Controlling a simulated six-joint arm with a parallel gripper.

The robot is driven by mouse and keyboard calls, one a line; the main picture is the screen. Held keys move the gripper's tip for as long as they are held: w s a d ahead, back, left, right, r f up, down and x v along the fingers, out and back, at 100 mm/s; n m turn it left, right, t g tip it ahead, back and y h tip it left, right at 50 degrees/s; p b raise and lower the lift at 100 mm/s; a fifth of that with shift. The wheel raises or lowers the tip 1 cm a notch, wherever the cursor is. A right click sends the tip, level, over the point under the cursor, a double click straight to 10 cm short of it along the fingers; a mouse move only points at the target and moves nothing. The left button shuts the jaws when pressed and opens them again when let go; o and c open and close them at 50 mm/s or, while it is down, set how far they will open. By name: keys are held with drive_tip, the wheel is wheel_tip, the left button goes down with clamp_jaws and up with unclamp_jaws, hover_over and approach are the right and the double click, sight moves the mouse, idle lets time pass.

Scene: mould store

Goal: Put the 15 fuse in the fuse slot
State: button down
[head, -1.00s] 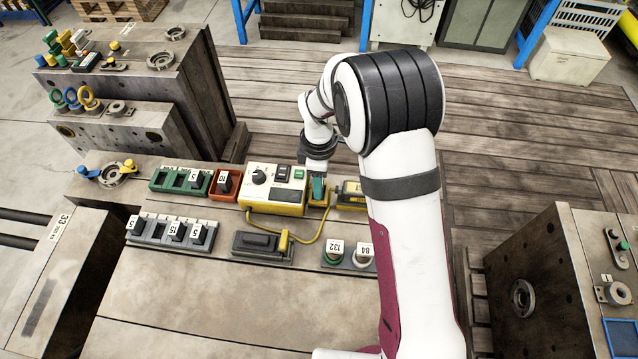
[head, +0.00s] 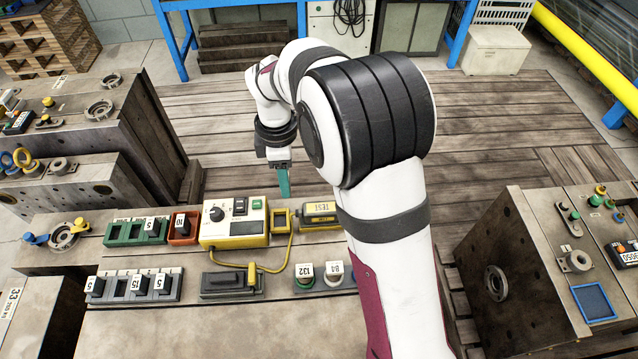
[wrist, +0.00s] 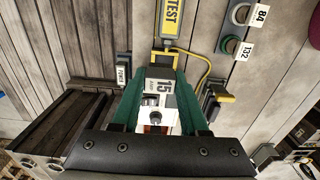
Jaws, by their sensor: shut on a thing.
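My gripper (head: 284,195), with long green fingers, is above the far side of the bench, behind the yellow-framed slot (head: 281,230). In the wrist view (wrist: 161,82) it is shut on the 15 fuse (wrist: 160,86), whose white label faces the camera between the fingertips. The slot shows beyond the fuse in the wrist view (wrist: 164,56), apart from it. In the head view the slot looks empty, and the held fuse cannot be made out. Another fuse marked 15 (head: 136,284) stands in the grey rack (head: 120,297).
The tester box (head: 235,239) is left of the slot and the yellow TEST block (head: 319,208) right. A green rack (head: 120,241), a red holder (head: 196,236), a dark cabled unit (head: 222,291) and the 132 (head: 304,281) and 84 rings (head: 336,280) are nearby.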

drive_tip(key=a, duration=1)
drive_tip(key=shift+w+a+f, duration=0.1)
drive_tip(key=shift+a+f, duration=0.1)
drive_tip(key=shift+f, duration=0.15)
drive_tip(key=s+a+f, duration=0.2)
drive_tip(key=s+a, duration=0.6)
drive_tip(key=a, duration=0.5)
drive_tip(key=s+a+f, duration=0.2)
drive_tip(key=s+a, duration=0.5)
drive_tip(key=a, duration=0.6)
drive_tip(key=shift+s+a+f, duration=0.1)
drive_tip(key=shift+s+f, duration=0.05)
drive_tip(key=shift+f, duration=2.2)
drive_tip(key=shift+f, duration=0.2)
drive_tip(key=shift+f, duration=0.35)
drive_tip(key=shift+f, duration=0.15)
drive_tip(key=shift+f, duration=0.25)
